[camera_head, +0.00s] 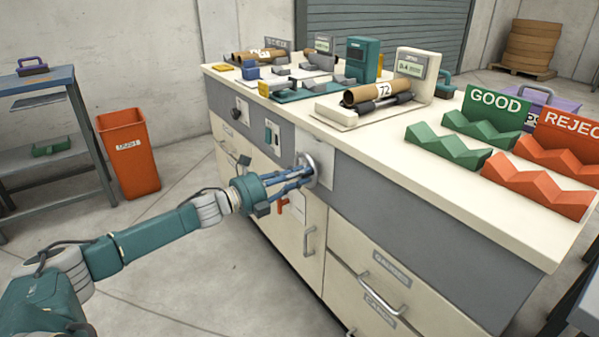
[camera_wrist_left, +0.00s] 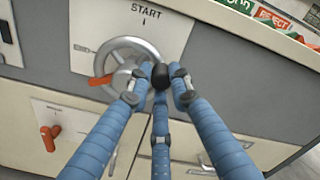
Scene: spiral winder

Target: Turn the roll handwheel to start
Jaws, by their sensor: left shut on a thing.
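The grey metal roll handwheel (camera_head: 308,162) is on the light panel at the front of the bench. In the left wrist view the handwheel (camera_wrist_left: 117,48) sits under the word START, with an orange part (camera_wrist_left: 100,80) at its left side. A black knob (camera_wrist_left: 160,75) is at its right side. My left gripper (camera_head: 303,178) reaches the wheel from the left. In the left wrist view its blue fingers (camera_wrist_left: 159,84) are shut around the black knob; their tips partly hide it and the wheel's right rim. My right gripper is not in view.
A red-orange handle (camera_wrist_left: 48,135) is on a lower panel. Metal drawer handles (camera_head: 384,298) stick out below the bench top. Green GOOD (camera_head: 491,107) and red REJECT racks (camera_head: 545,180) stand on top. An orange bin (camera_head: 129,150) is at the left; the floor before the bench is clear.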

